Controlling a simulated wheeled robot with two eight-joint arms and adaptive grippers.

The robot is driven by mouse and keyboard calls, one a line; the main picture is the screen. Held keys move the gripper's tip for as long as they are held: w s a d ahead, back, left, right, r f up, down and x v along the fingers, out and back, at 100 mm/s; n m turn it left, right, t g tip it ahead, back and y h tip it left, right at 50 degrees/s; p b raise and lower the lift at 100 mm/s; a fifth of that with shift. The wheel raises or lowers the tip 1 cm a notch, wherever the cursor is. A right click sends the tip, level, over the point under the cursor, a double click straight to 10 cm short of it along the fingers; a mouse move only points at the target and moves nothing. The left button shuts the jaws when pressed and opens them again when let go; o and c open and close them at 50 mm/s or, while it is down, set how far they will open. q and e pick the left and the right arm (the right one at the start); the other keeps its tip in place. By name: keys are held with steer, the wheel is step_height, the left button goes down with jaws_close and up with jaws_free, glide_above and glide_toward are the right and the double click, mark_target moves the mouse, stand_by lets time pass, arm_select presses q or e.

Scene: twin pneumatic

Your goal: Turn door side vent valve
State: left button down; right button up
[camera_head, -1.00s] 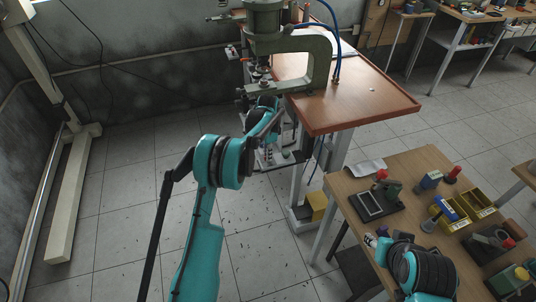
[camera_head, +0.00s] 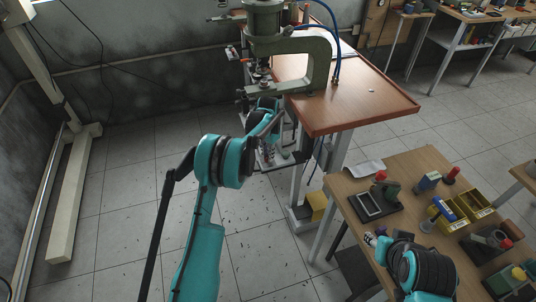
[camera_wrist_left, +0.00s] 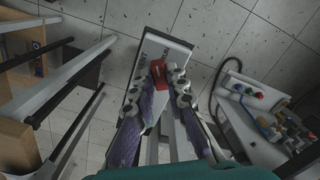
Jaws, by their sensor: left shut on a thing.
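In the left wrist view, my left gripper (camera_wrist_left: 163,92) has its two purple-backed fingers closed around a small red valve handle (camera_wrist_left: 157,80). The handle sits over a long pale panel (camera_wrist_left: 152,55) with dark lettering, only partly readable. The fingers hide part of the handle and its base. In the head view, my left gripper (camera_head: 268,155) points down beside the near left side of the green press (camera_head: 318,60); the handle cannot be made out there. My right gripper (camera_head: 371,239) is low at the left edge of the wooden bench, small and unclear.
The press stands on a brown-topped table (camera_head: 345,95) with a blue hose. A wooden bench (camera_head: 415,165) at right carries a fixture (camera_head: 374,202) and yellow bins (camera_head: 472,204). The tiled floor left of my left arm is open, up to a pale post base (camera_head: 73,195).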

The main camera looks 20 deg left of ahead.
arm_select(q)
steer(key=n, duration=0.5)
steer(key=shift+n, duration=0.3)
steer(key=n, duration=0.5)
steer(key=shift+n+p, duration=0.3)
steer(key=shift+p, duration=0.1)
steer(key=c, duration=1.5)
jaws_free()
steer(key=shift+c, duration=0.2)
steer(key=shift+r, duration=0.1)
step_height(320, 180, up, 12)
